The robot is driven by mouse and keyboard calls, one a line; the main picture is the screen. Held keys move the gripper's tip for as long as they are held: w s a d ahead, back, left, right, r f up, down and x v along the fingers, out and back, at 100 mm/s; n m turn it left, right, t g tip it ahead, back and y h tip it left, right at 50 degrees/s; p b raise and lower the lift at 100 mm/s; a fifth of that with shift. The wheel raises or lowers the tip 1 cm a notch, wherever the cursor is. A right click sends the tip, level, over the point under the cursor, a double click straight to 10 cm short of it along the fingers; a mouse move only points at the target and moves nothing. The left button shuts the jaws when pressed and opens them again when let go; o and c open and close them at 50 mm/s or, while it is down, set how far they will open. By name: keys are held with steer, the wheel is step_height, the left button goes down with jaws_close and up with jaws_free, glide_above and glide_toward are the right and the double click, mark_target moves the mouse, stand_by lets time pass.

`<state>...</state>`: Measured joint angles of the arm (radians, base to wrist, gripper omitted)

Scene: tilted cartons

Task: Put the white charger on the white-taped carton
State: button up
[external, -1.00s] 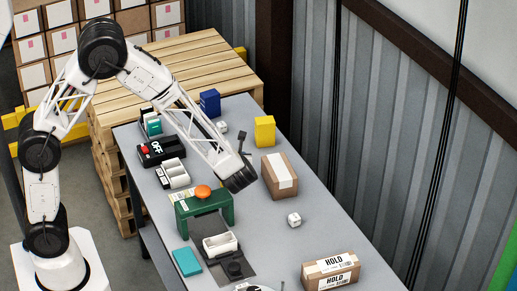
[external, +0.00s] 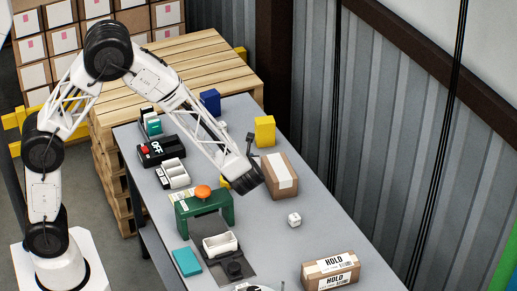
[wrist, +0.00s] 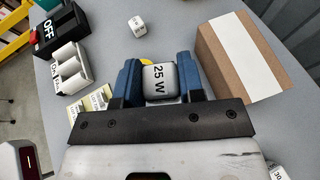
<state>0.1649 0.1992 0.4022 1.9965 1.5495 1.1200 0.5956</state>
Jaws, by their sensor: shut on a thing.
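The white charger (wrist: 160,83), marked "25 W", is held between the two blue fingers of my gripper (wrist: 159,80) in the wrist view. In the external view my gripper (external: 246,180) hides it. The white-taped carton (external: 268,176) is a brown box with a white strip along its top, and it stands tilted on the table just right of my gripper. In the wrist view the carton (wrist: 225,62) is close beside the right finger. The charger is beside the carton, not over it; its height above the table is hard to tell.
Small white cubes stand behind (external: 222,127) and in front (external: 294,219). A yellow box (external: 265,131) stands behind the carton, and a yellow thing (external: 224,182) shows partly behind my gripper. A green press (external: 218,212) is left front; a HOLD carton (external: 330,269) is at the front.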

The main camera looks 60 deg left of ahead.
glide_above(279, 167)
steer(key=shift+s+f, duration=0.35)
steer(key=shift+f, duration=0.15)
stand_by(0.3)
steer(key=shift+w, duration=0.25)
steer(key=shift+w+f, duration=0.2)
steer(key=shift+f, duration=1.6)
steer(key=shift+f, duration=0.2)
steer(key=o, duration=0.9)
